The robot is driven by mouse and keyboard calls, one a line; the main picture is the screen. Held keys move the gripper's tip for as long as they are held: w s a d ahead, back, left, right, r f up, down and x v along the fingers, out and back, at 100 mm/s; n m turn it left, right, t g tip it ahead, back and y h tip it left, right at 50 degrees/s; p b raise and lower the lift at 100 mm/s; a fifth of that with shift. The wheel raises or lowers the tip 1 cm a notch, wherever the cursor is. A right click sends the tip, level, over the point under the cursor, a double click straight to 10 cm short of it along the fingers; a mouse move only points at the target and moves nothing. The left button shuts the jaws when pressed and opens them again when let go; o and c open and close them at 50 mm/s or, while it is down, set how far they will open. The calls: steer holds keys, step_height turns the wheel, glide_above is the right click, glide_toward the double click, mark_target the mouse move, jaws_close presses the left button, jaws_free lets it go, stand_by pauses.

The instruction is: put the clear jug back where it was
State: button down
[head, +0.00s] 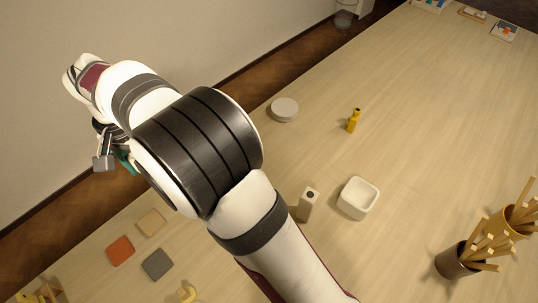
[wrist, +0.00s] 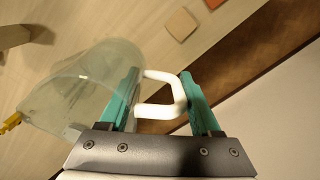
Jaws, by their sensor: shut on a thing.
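The clear jug (wrist: 75,85) is see-through, with a white handle (wrist: 180,95), and fills the left of the wrist view. My gripper (wrist: 161,76) has its two teal fingers on either side of the handle and is shut on it. The jug's body lies to the left of the left finger and looks tilted in this view. In the head view my gripper (head: 122,160) is at the left, mostly behind my arm, over the table's far-left edge. The jug cannot be made out there. Whether it touches the table I cannot tell.
Orange (head: 120,250), tan (head: 151,222) and dark grey (head: 158,264) squares lie at the lower left. A pale round disc (head: 284,112), yellow bottle (head: 354,121), white square bowl (head: 358,200) and pale block (head: 307,204) stand on the table (head: 420,110). Holders with sticks (head: 453,261) are at right.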

steer(key=w+d+m, duration=0.1)
steer(key=w+d, duration=0.5)
steer(key=d, duration=0.5)
steer(key=w+d+m, duration=0.1)
steer(key=w+d, duration=0.4)
steer(key=d, duration=0.6)
steer(key=d+m, duration=0.2)
steer(key=d, duration=2.1)
steer(key=w+a+f, duration=0.1)
steer(key=a+f, duration=0.2)
steer(key=f, duration=0.1)
steer(key=w+a+f, duration=0.2)
steer(key=a+f, duration=0.1)
steer(key=f, duration=0.1)
steer(key=w+a+f, duration=0.2)
steer(key=a+f, duration=0.1)
steer(key=f, duration=0.1)
steer(key=shift+w+a, duration=0.1)
steer(key=shift+a, duration=0.15)
steer(key=shift+w+a+f, duration=0.1)
steer(key=shift+f, duration=0.95)
steer(key=shift+w+a+f, duration=0.1)
steer(key=shift+f, duration=0.95)
